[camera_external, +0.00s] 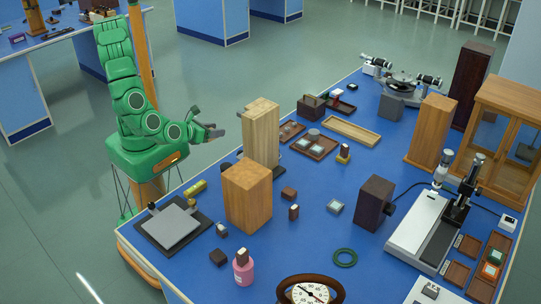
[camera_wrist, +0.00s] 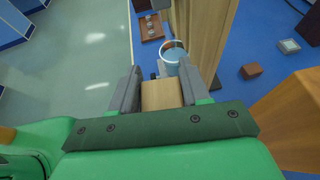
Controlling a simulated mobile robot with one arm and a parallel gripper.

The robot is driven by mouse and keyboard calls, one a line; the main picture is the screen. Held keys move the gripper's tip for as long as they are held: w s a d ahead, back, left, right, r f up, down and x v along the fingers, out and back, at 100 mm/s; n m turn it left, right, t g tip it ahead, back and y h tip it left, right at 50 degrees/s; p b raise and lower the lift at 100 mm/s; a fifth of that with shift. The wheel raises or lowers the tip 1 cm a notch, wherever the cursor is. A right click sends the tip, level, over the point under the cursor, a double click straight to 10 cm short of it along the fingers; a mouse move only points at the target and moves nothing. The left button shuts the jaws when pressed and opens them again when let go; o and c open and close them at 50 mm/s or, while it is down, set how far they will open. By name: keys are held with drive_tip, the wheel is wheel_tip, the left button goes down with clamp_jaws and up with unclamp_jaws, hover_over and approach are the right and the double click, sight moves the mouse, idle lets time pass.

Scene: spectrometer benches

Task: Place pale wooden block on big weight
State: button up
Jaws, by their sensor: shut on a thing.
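My gripper (camera_external: 213,131) is above the left edge of the blue table, left of the tall light wooden column. In the wrist view its two grey fingers are shut on the pale wooden block (camera_wrist: 161,94), whose top face shows between them. I cannot make out the held block in the external view. A round grey weight (camera_external: 314,133), which looks like the biggest one, is in a brown tray beyond the column. I cannot be sure that it is the big weight.
The tall column (camera_external: 262,130) stands close to my gripper, also on the right in the wrist view (camera_wrist: 206,35). An orange-brown wooden block (camera_external: 247,195) stands nearer. A bluish round vessel (camera_wrist: 173,57) is just past my fingertips. Several small blocks and trays crowd the table.

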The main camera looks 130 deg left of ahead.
drive_tip(key=shift+s+f+n+g, duration=0.6)
drive_tip(key=shift+s+f+g, duration=0.1)
drive_tip(key=shift+s+f, duration=2.15)
drive_tip(key=shift+w+a+f, duration=0.65)
drive_tip(key=shift+w+f, duration=1)
drive_tip(key=shift+w, duration=0.6)
drive_tip(key=shift+w+a+f, duration=0.65)
drive_tip(key=shift+w+f, duration=1)
drive_tip(key=shift+w, duration=0.6)
drive_tip(key=shift+w+a+f, duration=0.65)
drive_tip(key=shift+w+f, duration=1)
drive_tip(key=shift+w, duration=0.6)
drive_tip(key=shift+w+f, duration=0.15)
drive_tip(key=shift+f, duration=1.6)
drive_tip(key=shift+f, duration=0.15)
drive_tip(key=o, duration=1)
drive_tip(key=shift+o, duration=0.2)
